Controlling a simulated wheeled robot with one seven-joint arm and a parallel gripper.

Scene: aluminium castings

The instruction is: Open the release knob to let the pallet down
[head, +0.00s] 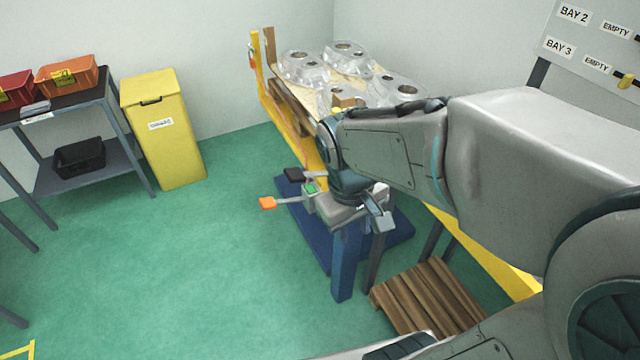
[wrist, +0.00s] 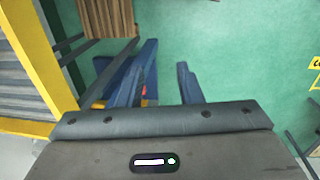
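The wooden pallet (head: 295,107) bears several shiny aluminium castings and rests by a yellow frame at the back. I cannot tell which part is the release knob. My gripper (wrist: 158,84) points down past it, its fingers apart with nothing seen held between them. A small red patch (wrist: 145,103) shows near the left finger, mostly hidden. In the head view my wrist hides much of the area beneath.
A low slatted wooden pallet (head: 425,295) lies on the floor at front right. A yellow bin (head: 163,130) and a grey shelf (head: 108,170) with red, orange and black boxes stand left. A bay board (head: 590,45) is at upper right. The green floor at left is clear.

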